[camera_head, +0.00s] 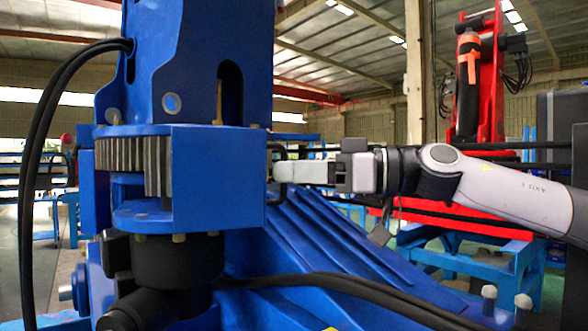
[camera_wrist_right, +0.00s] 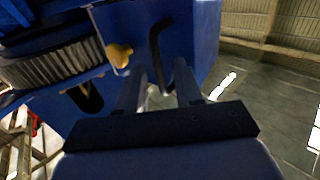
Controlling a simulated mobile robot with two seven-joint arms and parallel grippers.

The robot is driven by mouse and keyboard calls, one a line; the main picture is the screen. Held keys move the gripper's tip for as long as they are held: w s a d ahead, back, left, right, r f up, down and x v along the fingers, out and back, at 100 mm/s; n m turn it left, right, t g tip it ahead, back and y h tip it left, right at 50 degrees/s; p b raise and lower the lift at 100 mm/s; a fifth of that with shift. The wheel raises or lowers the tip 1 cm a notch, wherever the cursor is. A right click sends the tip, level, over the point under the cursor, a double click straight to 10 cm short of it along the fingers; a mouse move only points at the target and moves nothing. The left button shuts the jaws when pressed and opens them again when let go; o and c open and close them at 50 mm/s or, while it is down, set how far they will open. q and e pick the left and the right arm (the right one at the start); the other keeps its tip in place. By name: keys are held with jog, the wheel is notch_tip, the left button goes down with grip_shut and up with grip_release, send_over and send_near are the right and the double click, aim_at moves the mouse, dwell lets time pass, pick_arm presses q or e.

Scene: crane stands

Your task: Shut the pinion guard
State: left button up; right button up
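The pinion guard (camera_head: 216,180) is a blue box-like cover on the blue crane column, in the middle left of the head view. Gear teeth (camera_head: 128,155) show uncovered to its left. A black bent handle (camera_head: 276,150) sticks out on the guard's right side. My right gripper (camera_head: 284,170) reaches in from the right at this handle. In the wrist view, the guard's blue panel (camera_wrist_right: 190,30) is ahead, and the handle (camera_wrist_right: 156,50) shows between my two spread fingers (camera_wrist_right: 158,82). I cannot tell whether they touch it. My left gripper is out of view.
A yellow knob (camera_wrist_right: 119,55) sits beside the handle. Black hoses (camera_head: 50,130) hang at the left, and a dark cable (camera_head: 350,287) crosses below my right arm. A sloping ribbed blue base (camera_head: 340,250) lies below the gripper. A red machine (camera_head: 478,80) stands farther back.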

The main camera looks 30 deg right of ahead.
jog(key=shift+w+a, duration=0.2)
grip_shut()
dwell(1.5)
